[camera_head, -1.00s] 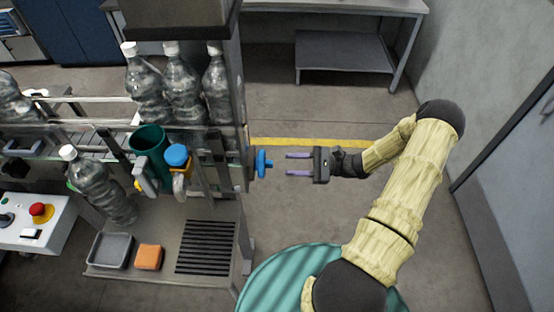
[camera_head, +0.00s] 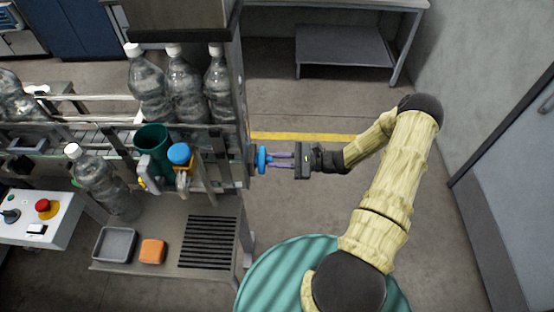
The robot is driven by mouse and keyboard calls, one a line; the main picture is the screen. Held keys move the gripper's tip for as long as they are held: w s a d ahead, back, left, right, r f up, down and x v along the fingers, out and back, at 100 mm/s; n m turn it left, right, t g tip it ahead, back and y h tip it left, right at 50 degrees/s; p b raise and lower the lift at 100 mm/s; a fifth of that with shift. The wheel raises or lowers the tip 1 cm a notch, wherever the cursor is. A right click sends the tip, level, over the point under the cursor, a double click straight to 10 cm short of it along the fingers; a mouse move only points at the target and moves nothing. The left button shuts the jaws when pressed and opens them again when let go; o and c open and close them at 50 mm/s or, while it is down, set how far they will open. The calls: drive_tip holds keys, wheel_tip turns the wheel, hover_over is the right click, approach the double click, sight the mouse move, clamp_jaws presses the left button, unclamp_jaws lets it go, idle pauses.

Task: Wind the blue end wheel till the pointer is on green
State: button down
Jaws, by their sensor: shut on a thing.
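The blue end wheel (camera_head: 261,160) is on the right end of the labelling machine, seen nearly edge-on. My gripper (camera_head: 270,160) reaches it from the right, with its purple fingers level and their tips at the wheel. It is shut on the wheel's hub side, though the tips are small and partly merge with the blue. I cannot make out the pointer or a green mark in this view.
Several clear bottles (camera_head: 186,88) stand on the machine. A teal cup (camera_head: 151,142) and a blue-capped part (camera_head: 180,155) sit left of the wheel. A grey tray (camera_head: 101,245) and an orange block (camera_head: 152,251) lie on the lower shelf.

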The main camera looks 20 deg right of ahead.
drive_tip(key=shift+m, duration=0.5)
drive_tip(key=shift+w+d+f+m, duration=0.1)
drive_tip(key=shift+w+m, duration=0.1)
drive_tip(key=shift+m, duration=4.85)
drive_tip(key=shift+w+m, duration=0.15)
drive_tip(key=shift+m, duration=4.9)
drive_tip(key=c, duration=1.4)
unclamp_jaws()
drive_tip(key=shift+o, duration=0.2)
